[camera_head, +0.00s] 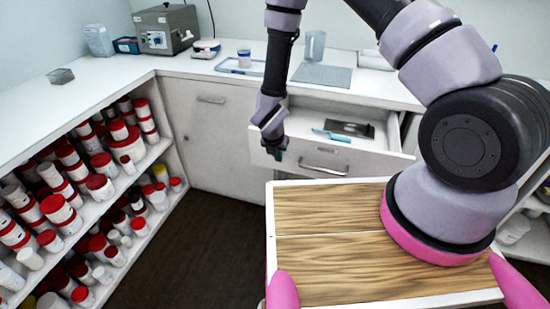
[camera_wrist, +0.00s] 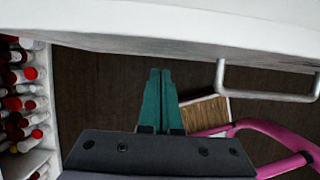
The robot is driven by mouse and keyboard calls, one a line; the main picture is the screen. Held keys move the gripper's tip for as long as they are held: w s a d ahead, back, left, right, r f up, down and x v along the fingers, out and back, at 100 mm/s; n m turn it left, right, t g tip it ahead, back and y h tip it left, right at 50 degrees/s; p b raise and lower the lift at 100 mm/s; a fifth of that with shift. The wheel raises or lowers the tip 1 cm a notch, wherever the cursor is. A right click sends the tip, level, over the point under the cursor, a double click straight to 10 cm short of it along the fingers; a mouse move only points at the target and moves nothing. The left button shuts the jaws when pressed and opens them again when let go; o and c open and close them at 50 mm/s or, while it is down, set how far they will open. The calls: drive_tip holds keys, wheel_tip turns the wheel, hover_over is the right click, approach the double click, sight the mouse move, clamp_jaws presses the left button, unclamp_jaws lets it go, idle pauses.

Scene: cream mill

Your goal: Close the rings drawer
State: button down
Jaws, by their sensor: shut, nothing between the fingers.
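The drawer (camera_head: 372,160) under the back counter stands pulled open in the head view. Inside it lie a dark flat item (camera_head: 349,129) and a teal-handled tool (camera_head: 330,136). Its front carries a metal bar handle (camera_head: 324,170), which also shows in the wrist view (camera_wrist: 268,94). My gripper (camera_head: 277,156) is shut and empty, in front of the left part of the drawer front. In the wrist view its teal fingers (camera_wrist: 161,74) are together, pointing toward the white drawer front (camera_wrist: 150,32), left of the handle. I cannot tell whether they touch it.
A closed cabinet door (camera_head: 212,130) is left of the drawer. Shelves of red-lidded jars (camera_head: 90,170) line the left side. The counter holds a grey machine (camera_head: 165,28), a tray (camera_head: 240,67) and a clear jug (camera_head: 314,46). Dark floor (camera_head: 215,240) is clear between shelves and my base.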

drive_tip(key=shift+w+d, duration=0.25)
drive_tip(key=shift+w, duration=0.4)
